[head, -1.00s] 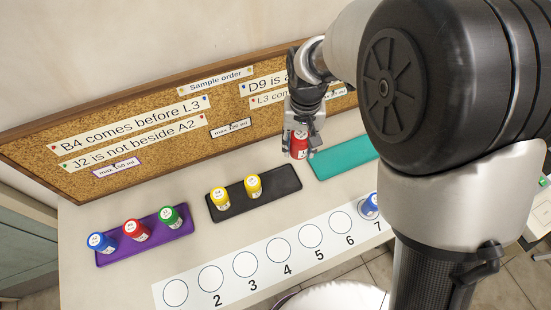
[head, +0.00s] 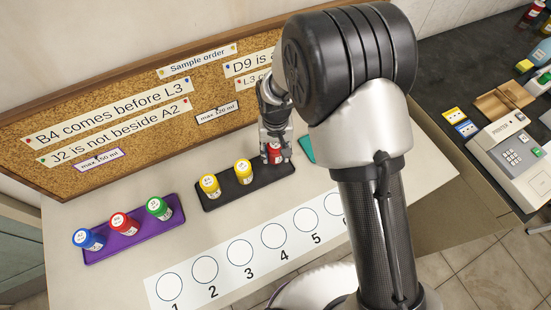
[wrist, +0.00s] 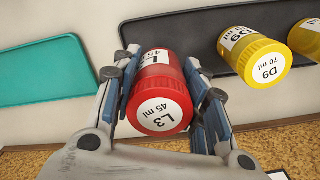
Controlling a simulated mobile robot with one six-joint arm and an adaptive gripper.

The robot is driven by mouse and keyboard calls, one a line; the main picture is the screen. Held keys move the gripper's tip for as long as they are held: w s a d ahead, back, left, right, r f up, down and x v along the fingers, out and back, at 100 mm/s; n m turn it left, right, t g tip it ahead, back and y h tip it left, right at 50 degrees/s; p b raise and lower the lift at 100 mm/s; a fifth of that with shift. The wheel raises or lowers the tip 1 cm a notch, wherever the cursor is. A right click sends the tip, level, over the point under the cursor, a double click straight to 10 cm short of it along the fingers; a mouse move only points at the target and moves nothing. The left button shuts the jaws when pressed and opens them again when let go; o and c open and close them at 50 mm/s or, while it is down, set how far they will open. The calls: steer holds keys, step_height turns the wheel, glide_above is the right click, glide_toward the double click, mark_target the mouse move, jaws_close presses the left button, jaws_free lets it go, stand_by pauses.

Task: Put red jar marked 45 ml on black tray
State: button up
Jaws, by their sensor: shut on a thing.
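The red jar (wrist: 160,95) shows "L3" and "45 ml" on its lid in the wrist view. My gripper (wrist: 163,92) is shut on it, a finger on each side. In the head view the red jar (head: 275,155) is in my gripper (head: 275,150) at the right end of the black tray (head: 222,199). I cannot tell whether the jar touches the tray. Two yellow jars stand on the black tray, the left one (head: 210,185) and the right one (head: 243,170). The right one, "D9 70 ml", also shows in the wrist view (wrist: 252,58).
A purple tray (head: 135,241) at left holds a blue, a red and a green jar. A teal tray (head: 307,149) is partly hidden behind my arm. A numbered strip (head: 222,262) lies in front. The cork board (head: 130,110) stands close behind the trays.

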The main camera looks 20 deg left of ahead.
mark_target(276, 159)
steer(key=shift+f+b, duration=0.55)
steer(key=shift+f, duration=1.5)
steer(key=shift+f, duration=0.15)
steer(key=o, duration=1.1)
steer(key=shift+c, duration=0.2)
